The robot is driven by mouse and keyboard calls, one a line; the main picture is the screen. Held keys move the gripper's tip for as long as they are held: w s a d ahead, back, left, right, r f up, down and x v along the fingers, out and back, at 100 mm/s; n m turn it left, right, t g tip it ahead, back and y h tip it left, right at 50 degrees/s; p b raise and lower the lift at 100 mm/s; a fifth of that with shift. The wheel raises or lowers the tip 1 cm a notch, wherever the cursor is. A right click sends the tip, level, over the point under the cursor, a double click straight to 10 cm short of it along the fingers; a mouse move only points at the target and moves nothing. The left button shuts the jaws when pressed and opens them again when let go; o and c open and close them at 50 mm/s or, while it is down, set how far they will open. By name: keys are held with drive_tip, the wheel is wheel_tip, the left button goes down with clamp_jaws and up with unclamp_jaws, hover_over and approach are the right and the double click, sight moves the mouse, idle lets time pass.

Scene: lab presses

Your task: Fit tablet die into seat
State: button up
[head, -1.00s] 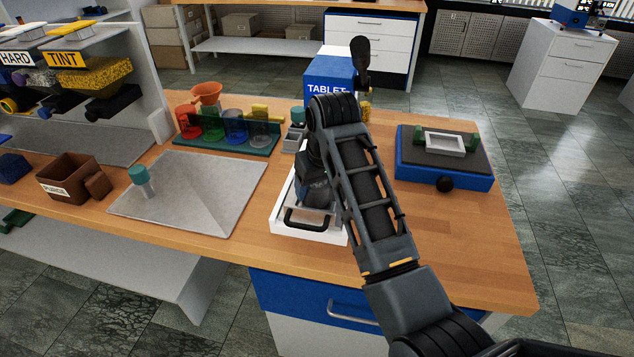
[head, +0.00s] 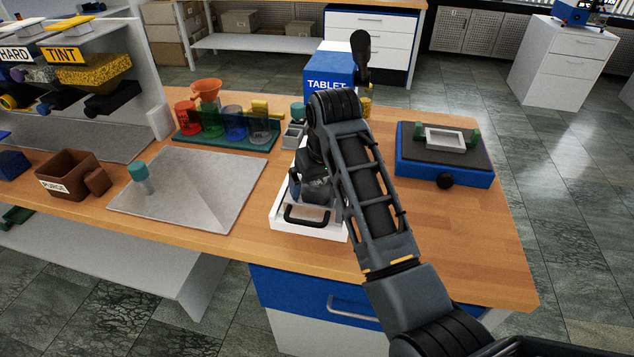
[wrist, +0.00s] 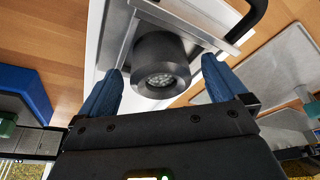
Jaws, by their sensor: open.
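A dark cylindrical part (wrist: 160,68), which looks like the tablet die, has a grey dotted round face. In the wrist view it sits between the two blue fingers of my gripper (wrist: 163,74), over a white tray-like frame (wrist: 104,35). My gripper is open, with a finger on each side of the part; I cannot tell whether either touches it. In the head view my gripper (head: 312,190) is low over the white tray (head: 284,227) with a black handle, in front of the blue TABLET press (head: 329,74). My arm hides much of both, and I cannot make out the seat.
A blue scale-like unit (head: 412,175) with a white dish (head: 445,139) stands to the right. A grey sheet (head: 205,185) with a teal-capped piece (head: 138,173), a PURGE box (head: 66,178) and a rack of coloured cups (head: 225,137) are left. The front right tabletop is clear.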

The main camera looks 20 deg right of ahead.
sight(322, 190)
drive_tip(key=v, duration=0.7)
drive_tip(key=shift+r+b, duration=0.15)
drive_tip(key=shift+b, duration=0.2)
drive_tip(key=shift+s, duration=0.15)
